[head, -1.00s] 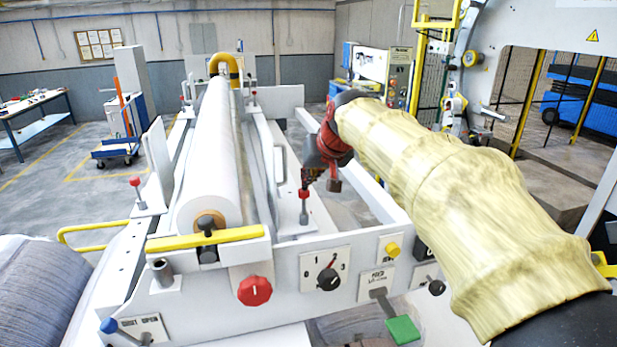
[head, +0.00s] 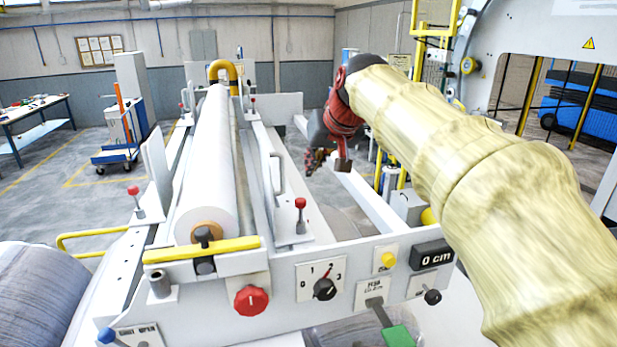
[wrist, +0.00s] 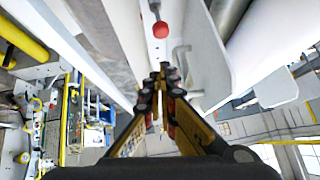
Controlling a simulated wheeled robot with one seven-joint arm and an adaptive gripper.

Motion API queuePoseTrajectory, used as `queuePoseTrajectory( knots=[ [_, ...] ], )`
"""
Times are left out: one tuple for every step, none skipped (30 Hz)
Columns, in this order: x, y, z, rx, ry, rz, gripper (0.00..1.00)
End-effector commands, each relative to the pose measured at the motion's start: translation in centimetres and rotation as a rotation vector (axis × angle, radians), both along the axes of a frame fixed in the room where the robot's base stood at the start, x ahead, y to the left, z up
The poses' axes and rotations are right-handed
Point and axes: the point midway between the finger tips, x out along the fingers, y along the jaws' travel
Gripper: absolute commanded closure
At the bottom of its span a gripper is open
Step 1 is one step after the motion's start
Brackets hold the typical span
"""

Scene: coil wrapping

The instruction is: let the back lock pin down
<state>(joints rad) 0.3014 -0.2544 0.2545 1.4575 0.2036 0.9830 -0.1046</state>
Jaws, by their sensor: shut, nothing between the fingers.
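Red-knobbed lock pins stand on the white machine frame. One is on the near right rail (head: 300,204), one on the near left side (head: 135,192), and small ones stand at the far end, right (head: 253,101) and left (head: 181,106). I cannot tell which is the task's back pin. My gripper (head: 312,160) is above and beyond the near right pin, apart from it. In the wrist view my gripper (wrist: 160,70) has its fingertips together and empty. A red knob (wrist: 162,30) shows ahead of the tips, not touched.
A white roll (head: 208,165) lies along the frame behind a yellow bar (head: 202,250). A grey handle (head: 278,172) stands beside the right rail. The front panel has a red knob (head: 251,299), a selector dial (head: 325,289) and a "0 cm" display (head: 433,256).

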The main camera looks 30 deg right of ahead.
Motion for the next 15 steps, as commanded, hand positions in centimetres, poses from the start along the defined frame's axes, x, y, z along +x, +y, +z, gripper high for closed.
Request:
queuePoseTrajectory(
  knots=[
    [-0.6, 0.0, 0.7, -0.001, -0.004, -0.001, 1.0],
    [-1.0, 0.0, 1.1, -0.001, -0.004, -0.001, 1.0],
    [-1.4, 0.0, 1.6, -0.001, -0.003, -0.002, 1.0],
    [-1.7, 0.0, 1.9, -0.001, -0.003, -0.002, 1.0],
    [-2.0, 0.0, 2.2, 0.0, -0.002, -0.002, 1.0],
    [-2.3, 0.0, 2.5, 0.0, -0.002, -0.002, 1.0],
    [-2.4, 0.0, 2.7, 0.0, -0.002, -0.002, 1.0],
    [-2.6, 0.0, 2.9, 0.0, -0.002, -0.002, 1.0],
    [-2.8, 0.1, 3.1, 0.0, -0.001, -0.002, 1.0],
    [-2.9, 0.1, 3.2, 0.0, 0.0, -0.001, 1.0],
    [-2.9, 0.1, 3.3, 0.0, 0.0, -0.001, 1.0],
    [-3.0, 0.1, 3.4, 0.0, -0.001, -0.002, 1.0],
    [-3.0, 0.1, 3.4, 0.0, -0.001, -0.002, 1.0],
    [-3.1, 0.1, 3.4, 0.0, 0.0, -0.001, 1.0],
    [-3.1, 0.1, 3.5, 0.0, 0.0, -0.001, 1.0]
  ],
)
